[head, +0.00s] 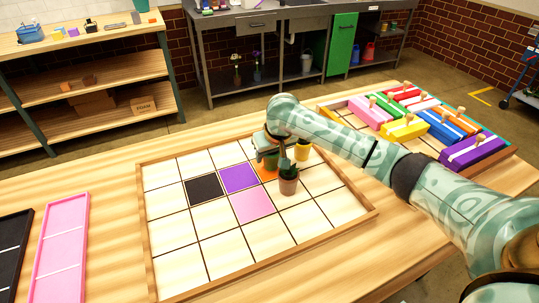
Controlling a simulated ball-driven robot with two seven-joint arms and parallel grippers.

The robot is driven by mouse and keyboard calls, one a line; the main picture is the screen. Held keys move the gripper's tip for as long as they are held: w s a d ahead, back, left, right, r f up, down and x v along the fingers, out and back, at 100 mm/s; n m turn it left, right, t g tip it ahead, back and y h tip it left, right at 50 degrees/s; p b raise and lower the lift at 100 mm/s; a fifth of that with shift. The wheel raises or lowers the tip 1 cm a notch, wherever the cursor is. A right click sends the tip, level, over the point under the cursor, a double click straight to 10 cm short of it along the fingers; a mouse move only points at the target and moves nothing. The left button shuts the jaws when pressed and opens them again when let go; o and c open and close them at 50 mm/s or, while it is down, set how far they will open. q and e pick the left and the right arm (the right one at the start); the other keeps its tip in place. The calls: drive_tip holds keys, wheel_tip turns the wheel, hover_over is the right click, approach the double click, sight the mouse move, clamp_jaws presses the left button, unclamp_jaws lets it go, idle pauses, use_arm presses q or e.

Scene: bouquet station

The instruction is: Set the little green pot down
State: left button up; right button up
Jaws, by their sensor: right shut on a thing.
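My right gripper (267,151) is low over the far middle of the tiled wooden board (178,258). It is shut on the little green pot (268,160), which is mostly hidden by the hand and the plant in front. I cannot tell whether the pot touches the board. A brown pot with a dark green plant (288,184) stands upright on the board just in front of the gripper. A yellow pot (302,151) stands to the right, partly behind my arm. An orange patch (266,172) shows below the gripper. My left gripper is not in view.
The board has a black tile (204,190), a purple tile (239,178) and a pink tile (252,206). Its left and front squares are clear. A tray of coloured blocks with wooden knobs (441,122) lies at the right. Pink (62,245) and black (14,250) trays lie at the left.

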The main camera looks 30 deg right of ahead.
drive_tip(key=o, duration=1.2)
drive_tip(key=p+v, duration=0.7)
drive_tip(key=v, duration=0.5)
drive_tip(key=shift+r, duration=0.1)
